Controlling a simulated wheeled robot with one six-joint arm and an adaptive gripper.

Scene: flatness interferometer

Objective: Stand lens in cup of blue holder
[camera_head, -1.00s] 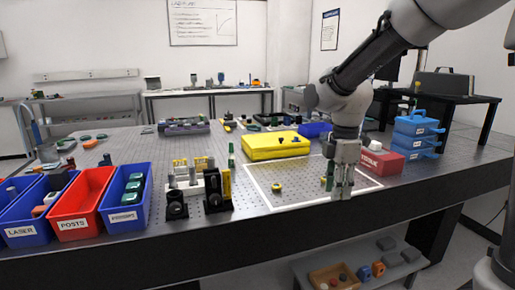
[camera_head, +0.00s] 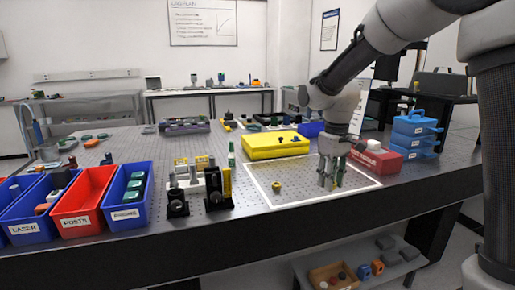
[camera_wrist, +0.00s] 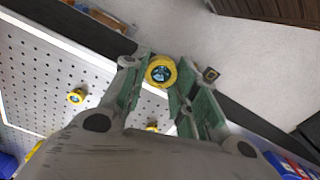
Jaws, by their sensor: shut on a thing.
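A round yellow-rimmed piece with a dark bluish glass centre, likely the lens (camera_wrist: 161,71), is between my fingertips in the wrist view. My gripper (camera_head: 330,183) is shut on it, with green pads on its fingers; it also shows in the wrist view (camera_wrist: 158,78). In the head view the gripper points down over the white-outlined area of the perforated table, and its fingers hide the held piece. I cannot pick out the blue holder or its cup with certainty in either view.
A small yellow piece (camera_head: 277,187) stands inside the white outline, left of my gripper; it also shows in the wrist view (camera_wrist: 76,97). A yellow case (camera_head: 275,146) lies behind, a red box (camera_head: 378,160) to the right. Dark optic mounts (camera_head: 177,203) and bins (camera_head: 82,212) stand left.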

